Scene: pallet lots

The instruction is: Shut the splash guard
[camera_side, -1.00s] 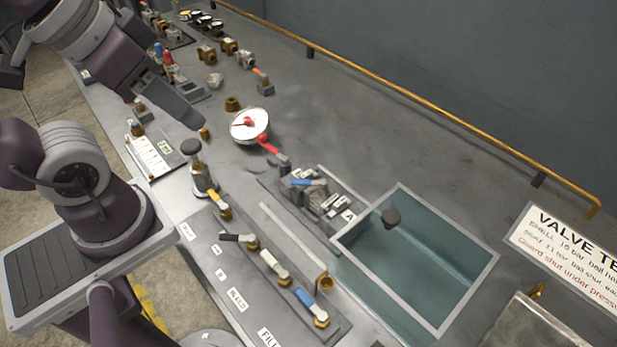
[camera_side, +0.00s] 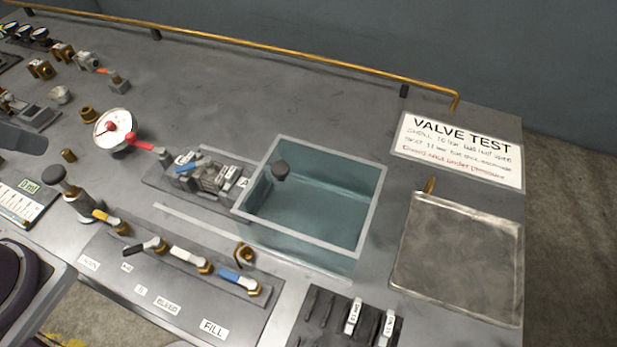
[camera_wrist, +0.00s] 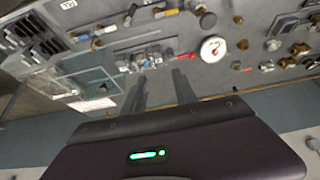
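The splash guard (camera_side: 372,212) is a clear teal box with a grey frame and a dark knob (camera_side: 281,170). It stands to the right of the valve fixture (camera_side: 210,178), which is mostly uncovered, with a blue-handled part showing. A pale rail (camera_side: 200,226) runs in front of the fixture. In the wrist view the guard (camera_wrist: 90,82) is left of my fingers, small and dim. My gripper (camera_wrist: 159,78) has its two fingers apart with nothing between them.
A gauge (camera_side: 115,128) with a red handle stands left of the fixture. A black-topped post (camera_side: 68,187) and a row of coloured levers (camera_side: 190,258) stand in front. A sign (camera_side: 460,148) and metal tray (camera_side: 458,255) lie right. The bench behind the guard is clear.

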